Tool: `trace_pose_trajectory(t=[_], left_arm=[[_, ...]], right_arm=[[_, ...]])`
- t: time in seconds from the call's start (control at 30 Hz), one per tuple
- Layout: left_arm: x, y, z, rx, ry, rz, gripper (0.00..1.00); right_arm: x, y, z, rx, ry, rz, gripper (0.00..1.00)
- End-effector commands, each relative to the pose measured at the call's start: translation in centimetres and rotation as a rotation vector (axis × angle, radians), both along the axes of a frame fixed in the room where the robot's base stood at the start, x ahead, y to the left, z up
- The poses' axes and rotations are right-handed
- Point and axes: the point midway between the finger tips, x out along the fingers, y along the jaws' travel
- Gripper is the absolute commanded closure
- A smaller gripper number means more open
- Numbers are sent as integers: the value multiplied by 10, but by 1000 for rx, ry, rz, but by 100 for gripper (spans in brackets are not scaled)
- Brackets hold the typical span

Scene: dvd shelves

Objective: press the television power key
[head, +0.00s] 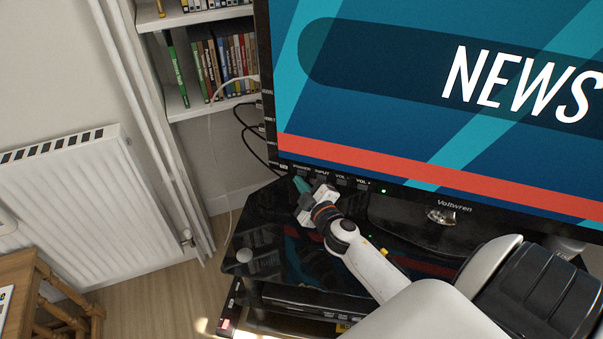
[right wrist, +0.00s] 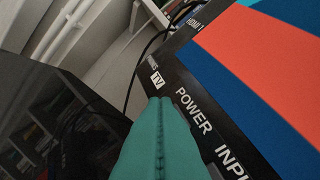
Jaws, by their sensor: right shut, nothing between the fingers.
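The television (head: 440,90) is lit and shows a "NEWS" picture. Its lower black bezel carries key labels at the left end. The POWER label (right wrist: 195,112) is large in the right wrist view, beside the INPUT label (right wrist: 235,160). My right gripper (head: 300,184) is shut and empty, with teal fingers. Its tips (right wrist: 160,99) are at the bezel's lower left corner, by the POWER label. They cover the power key's place, so the key itself is hidden and I cannot tell whether they touch it. My left gripper is not in view.
A glossy black stand (head: 265,235) lies under the television. Dark cables (head: 250,135) hang behind its left edge. A white shelf (head: 190,107) with several DVD cases is at the back left. A radiator (head: 85,205) and a wooden table (head: 35,285) stand at the left.

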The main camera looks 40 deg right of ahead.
Motion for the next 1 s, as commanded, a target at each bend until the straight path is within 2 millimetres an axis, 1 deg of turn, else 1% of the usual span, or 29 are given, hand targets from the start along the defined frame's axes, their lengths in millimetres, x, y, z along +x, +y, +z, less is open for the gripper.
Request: trace_pose_trajectory(t=[0.27, 1.0], left_arm=[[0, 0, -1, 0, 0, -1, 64], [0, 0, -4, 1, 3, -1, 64]], right_arm=[[5, -7, 1, 0, -1, -1, 100], [7, -10, 0, -1, 0, 0, 100]])
